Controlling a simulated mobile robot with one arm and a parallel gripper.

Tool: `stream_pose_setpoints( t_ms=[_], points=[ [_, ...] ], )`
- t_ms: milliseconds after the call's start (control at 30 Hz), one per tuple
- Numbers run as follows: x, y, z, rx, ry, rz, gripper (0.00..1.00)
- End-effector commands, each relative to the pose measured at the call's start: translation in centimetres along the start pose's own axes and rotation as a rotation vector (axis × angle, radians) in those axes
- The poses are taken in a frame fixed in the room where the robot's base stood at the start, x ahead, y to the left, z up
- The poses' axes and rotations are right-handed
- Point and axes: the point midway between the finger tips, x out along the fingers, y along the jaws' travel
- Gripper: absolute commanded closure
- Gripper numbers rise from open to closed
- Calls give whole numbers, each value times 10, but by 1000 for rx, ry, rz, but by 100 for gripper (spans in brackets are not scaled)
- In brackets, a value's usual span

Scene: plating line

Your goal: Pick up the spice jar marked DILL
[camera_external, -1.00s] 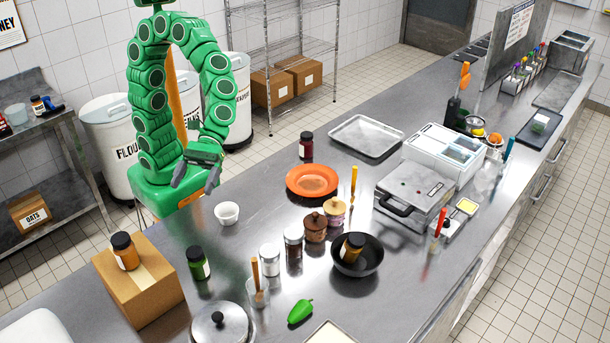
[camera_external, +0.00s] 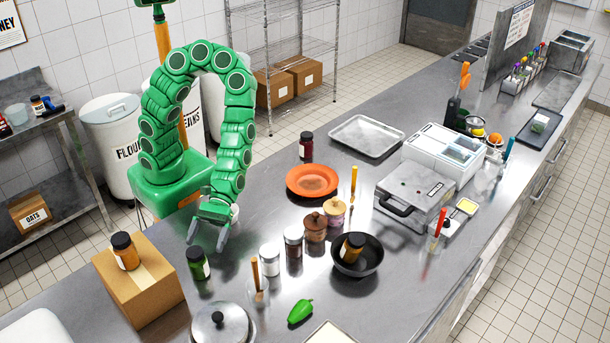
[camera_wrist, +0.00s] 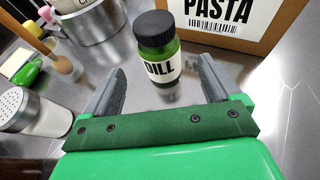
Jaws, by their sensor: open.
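The spice jar marked DILL (camera_wrist: 158,58) stands upright in the wrist view, with a black lid, green contents and a white label. In the external view the green jar (camera_external: 198,264) stands on the steel counter, right of a cardboard box. My gripper (camera_external: 206,240) is open and empty, low over the counter just behind the jar. In the wrist view its two grey fingers (camera_wrist: 160,92) point toward the jar, which shows between and beyond their tips. The fingers do not touch it.
The cardboard box marked PASTA (camera_wrist: 225,22) is close to the jar; an orange-filled jar (camera_external: 125,250) stands on it. A shaker (camera_wrist: 30,112), a metal pot (camera_wrist: 92,22) and a green pepper (camera_external: 300,311) are nearby. A white bowl is mostly hidden behind my gripper.

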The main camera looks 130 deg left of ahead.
Motion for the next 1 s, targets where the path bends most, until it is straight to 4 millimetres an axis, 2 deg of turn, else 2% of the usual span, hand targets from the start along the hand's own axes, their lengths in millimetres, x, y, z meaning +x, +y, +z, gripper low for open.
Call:
stream_pose_setpoints(
  t_ms=[100,200,1000],
  points=[
    [6,0,-14,-4,2,-2,9],
    [8,-1,-18,-2,2,-1,9],
    [43,0,-19,-1,1,-2,9]
  ],
)
